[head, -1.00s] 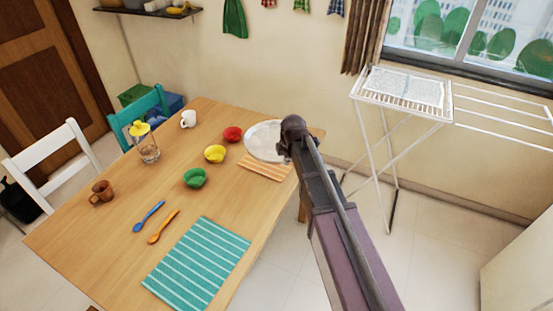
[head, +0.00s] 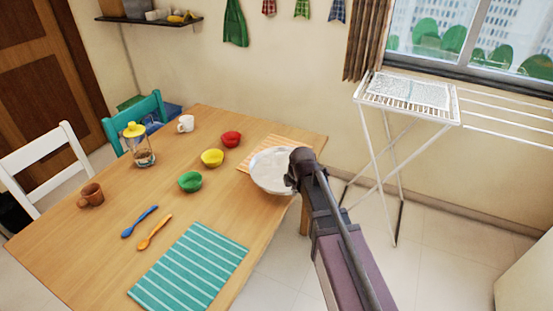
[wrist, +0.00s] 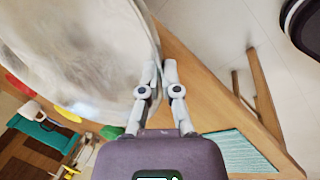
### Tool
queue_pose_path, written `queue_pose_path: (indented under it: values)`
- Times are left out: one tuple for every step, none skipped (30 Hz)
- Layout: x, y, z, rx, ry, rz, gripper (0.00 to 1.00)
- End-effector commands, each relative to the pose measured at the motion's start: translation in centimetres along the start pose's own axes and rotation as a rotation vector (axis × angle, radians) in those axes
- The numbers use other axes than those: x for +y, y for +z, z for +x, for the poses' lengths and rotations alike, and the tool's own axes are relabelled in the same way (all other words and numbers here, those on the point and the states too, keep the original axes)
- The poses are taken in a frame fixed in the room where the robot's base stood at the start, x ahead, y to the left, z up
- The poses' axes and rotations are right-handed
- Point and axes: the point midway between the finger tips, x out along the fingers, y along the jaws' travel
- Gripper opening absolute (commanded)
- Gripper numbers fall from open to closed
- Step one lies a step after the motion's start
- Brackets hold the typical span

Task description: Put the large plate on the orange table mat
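The large plate (head: 268,172) is pale and greyish white. In the head view it covers the near part of the orange striped table mat (head: 262,150), whose far part shows behind it. My gripper (head: 300,160) is at the plate's right rim. In the wrist view the plate (wrist: 85,50) fills the upper left, and its rim runs to the fingertips of my gripper (wrist: 160,68). The fingers are close together and appear shut on the rim. The plate seems held above the table; the gap beneath it cannot be judged.
The wooden table (head: 90,245) also bears green (head: 190,182), yellow (head: 212,158) and red (head: 231,139) bowls left of the plate. A teal striped mat (head: 190,268) lies at the near edge. A drying rack (head: 410,105) stands on the right; the floor between is clear.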

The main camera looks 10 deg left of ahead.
Motion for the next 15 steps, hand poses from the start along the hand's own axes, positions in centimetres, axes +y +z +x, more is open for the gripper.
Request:
queue_pose_path:
  values:
    - [0.0,0.0,0.0,0.0,0.001,0.0,0.0]
    - [0.0,0.0,0.0,0.0,0.001,0.0,0.0]
    - [0.1,0.0,0.0,0.0,0.001,0.0,0.0]
    - [0.1,0.0,0.0,0.0,0.001,0.001,0.0]
    - [0.2,0.1,0.0,0.0,0.001,0.001,0.0]
    - [0.3,0.1,0.1,0.0,0.001,0.001,0.0]
    - [0.5,0.1,0.2,0.0,0.001,0.001,0.0]
    - [0.7,0.1,0.3,0.0,0.001,0.001,0.0]
    - [1.1,0.2,0.4,0.0,0.001,0.001,0.0]
    - [1.4,0.2,0.6,0.0,0.001,0.001,0.0]
    - [1.8,0.2,0.7,0.0,0.001,0.001,0.0]
    - [2.3,0.3,0.9,0.0,0.001,0.001,0.0]
    - [2.8,0.4,1.1,0.0,0.001,0.001,0.0]
    - [3.3,0.4,1.3,0.0,0.001,0.001,0.0]
    - [4.0,0.5,1.6,0.0,0.001,0.001,0.0]
